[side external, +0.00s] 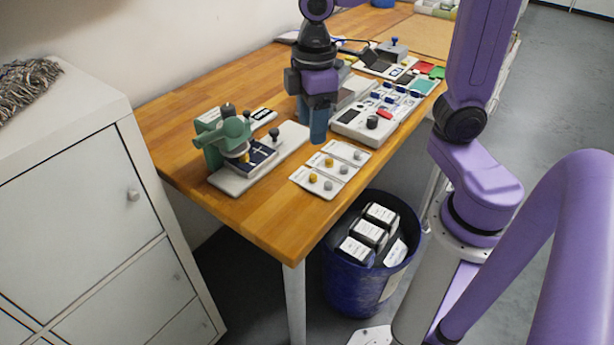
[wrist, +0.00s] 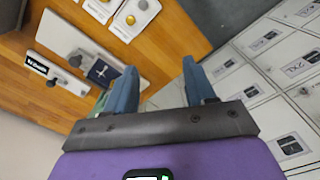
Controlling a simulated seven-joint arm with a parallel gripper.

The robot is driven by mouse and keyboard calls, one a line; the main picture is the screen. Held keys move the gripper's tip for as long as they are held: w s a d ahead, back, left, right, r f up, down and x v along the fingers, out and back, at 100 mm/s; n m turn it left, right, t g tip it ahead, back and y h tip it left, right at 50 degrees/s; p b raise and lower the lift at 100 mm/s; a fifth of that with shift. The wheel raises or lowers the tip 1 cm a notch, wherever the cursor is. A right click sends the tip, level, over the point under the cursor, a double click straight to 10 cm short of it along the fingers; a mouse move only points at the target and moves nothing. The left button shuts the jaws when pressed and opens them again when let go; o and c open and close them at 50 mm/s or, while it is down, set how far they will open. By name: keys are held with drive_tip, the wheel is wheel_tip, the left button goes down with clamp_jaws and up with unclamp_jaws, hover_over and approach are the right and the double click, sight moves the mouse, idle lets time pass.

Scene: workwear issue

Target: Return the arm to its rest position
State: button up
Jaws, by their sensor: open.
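My gripper (side external: 312,128) hangs over the wooden table (side external: 215,88), with its blue fingers pointing down. It is between the green press and the grey-white tray unit, above the far side of the white button cards. In the wrist view my gripper (wrist: 160,80) has its two blue fingers spread apart. Nothing is held between them; the table edge and floor show in the gap.
A green press (side external: 222,135) stands on a white base with a dark blue piece. Button cards (side external: 331,165) lie near the table edge. A tray unit (side external: 365,122) stands right of my gripper. A blue bin (side external: 352,288) holds several boxes. A white cabinet (side external: 75,205) stands left.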

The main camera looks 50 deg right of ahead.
drive_tip(key=s+d+f, duration=0.1)
drive_tip(key=s+f, duration=0.1)
drive_tip(key=s, duration=0.5)
drive_tip(key=s+d+f+n, duration=0.1)
drive_tip(key=s+f, duration=0.1)
drive_tip(key=s, duration=0.5)
drive_tip(key=shift+s+d+f+n, duration=0.2)
drive_tip(key=shift+s+d+n, duration=0.1)
drive_tip(key=shift+s+d, duration=0.05)
